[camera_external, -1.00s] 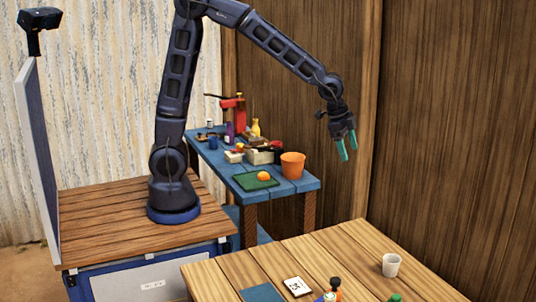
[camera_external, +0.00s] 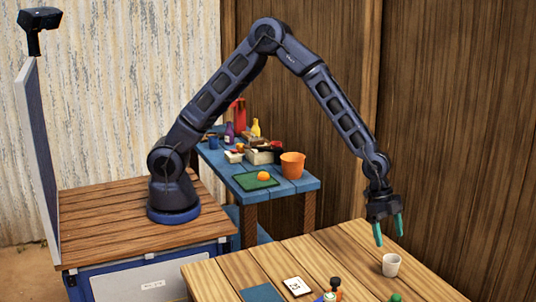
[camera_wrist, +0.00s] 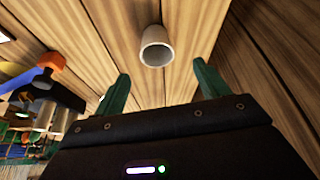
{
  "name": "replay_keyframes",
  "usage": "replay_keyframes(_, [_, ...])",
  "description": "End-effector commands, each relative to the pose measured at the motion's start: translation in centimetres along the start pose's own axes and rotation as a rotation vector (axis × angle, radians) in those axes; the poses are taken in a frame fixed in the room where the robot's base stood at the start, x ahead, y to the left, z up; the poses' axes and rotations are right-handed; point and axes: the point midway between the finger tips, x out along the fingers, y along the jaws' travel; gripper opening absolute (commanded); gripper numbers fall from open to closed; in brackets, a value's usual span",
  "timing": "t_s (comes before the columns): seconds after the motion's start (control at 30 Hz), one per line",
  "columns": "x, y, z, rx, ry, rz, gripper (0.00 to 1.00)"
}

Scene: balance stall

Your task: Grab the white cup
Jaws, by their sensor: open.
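The white cup (camera_external: 391,265) stands upright on the wooden table (camera_external: 330,252), near its far right edge. My gripper (camera_external: 389,233) is open and empty, pointing down just above the cup and slightly to its left in the external view. In the wrist view the cup (camera_wrist: 155,46) lies beyond the green fingertips (camera_wrist: 162,78), roughly centred between them. The fingers do not touch the cup.
On the table are a white card (camera_external: 297,286), a blue flat item (camera_external: 262,293), a small figure (camera_external: 335,285) and a green object (camera_external: 396,298). A dark wooden wall (camera_external: 460,130) rises behind the table. A blue bench (camera_external: 300,184) with several items stands further back.

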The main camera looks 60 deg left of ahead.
Motion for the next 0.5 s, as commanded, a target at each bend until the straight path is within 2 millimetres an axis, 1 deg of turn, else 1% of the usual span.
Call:
replay_keyframes(0.17, [1.8, 0.1, 0.0, 0.000, -0.001, 0.001, 0.74])
replay_keyframes(0.33, [4.3, 0.1, 0.0, -0.001, -0.002, 0.001, 0.74])
replay_keyframes(0.5, [5.5, 0.1, 0.0, 0.000, 0.000, -0.001, 0.74])
